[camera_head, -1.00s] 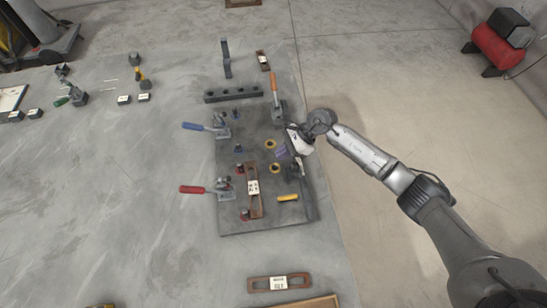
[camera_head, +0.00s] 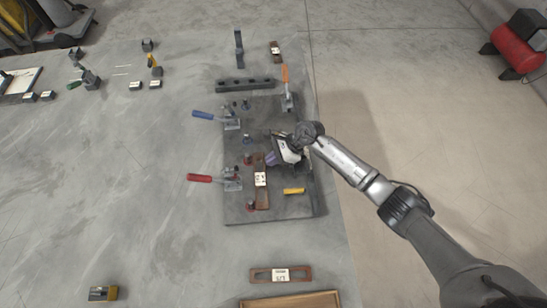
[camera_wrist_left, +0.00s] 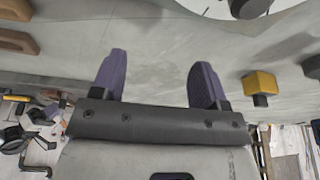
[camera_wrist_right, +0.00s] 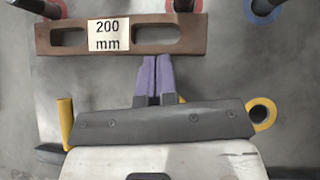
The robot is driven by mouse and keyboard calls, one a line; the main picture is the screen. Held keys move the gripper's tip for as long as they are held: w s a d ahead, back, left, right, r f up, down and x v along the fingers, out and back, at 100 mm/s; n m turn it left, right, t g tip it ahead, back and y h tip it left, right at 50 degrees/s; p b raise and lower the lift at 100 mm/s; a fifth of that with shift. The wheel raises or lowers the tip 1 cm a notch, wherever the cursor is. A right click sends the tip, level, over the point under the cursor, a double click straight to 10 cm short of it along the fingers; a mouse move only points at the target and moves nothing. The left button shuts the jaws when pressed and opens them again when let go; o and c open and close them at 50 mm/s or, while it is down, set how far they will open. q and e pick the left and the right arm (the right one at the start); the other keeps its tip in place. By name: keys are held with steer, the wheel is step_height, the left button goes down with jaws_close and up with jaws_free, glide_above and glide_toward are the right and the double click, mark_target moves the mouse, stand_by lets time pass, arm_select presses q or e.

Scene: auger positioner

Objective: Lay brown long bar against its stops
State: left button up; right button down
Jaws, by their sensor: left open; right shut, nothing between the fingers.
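The brown long bar (camera_head: 261,192) lies on the dark fixture plate (camera_head: 283,212), and its label reads 200 mm in the right wrist view (camera_wrist_right: 160,36). Two red-ringed pins, (camera_wrist_right: 185,6) and (camera_wrist_right: 52,8), stand along its far long edge there. The bar is very close to them; I cannot tell whether both touch. My right gripper (camera_wrist_right: 153,60) is shut and empty, its purple fingertips at the bar's near long edge. In the head view the right gripper (camera_head: 272,157) covers part of the plate. My left gripper (camera_wrist_left: 158,65) is open and empty, outside the head view.
A red-handled clamp (camera_head: 212,179), a blue-handled clamp (camera_head: 215,119) and an orange-handled clamp (camera_head: 286,90) stand around the plate. A yellow piece (camera_head: 294,191) lies right of the bar. Another brown slotted bar (camera_head: 281,275) lies on the table in front. The table's left middle is clear.

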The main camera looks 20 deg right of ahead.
arm_select(q)
steer(key=shift+d+f+b, duration=0.15)
steer(key=shift+f+b, duration=0.45)
arm_select(e)
steer(key=shift+w+a+f, duration=0.1)
steer(key=shift+a, duration=0.7)
arm_select(q)
steer(key=shift+r, duration=0.1)
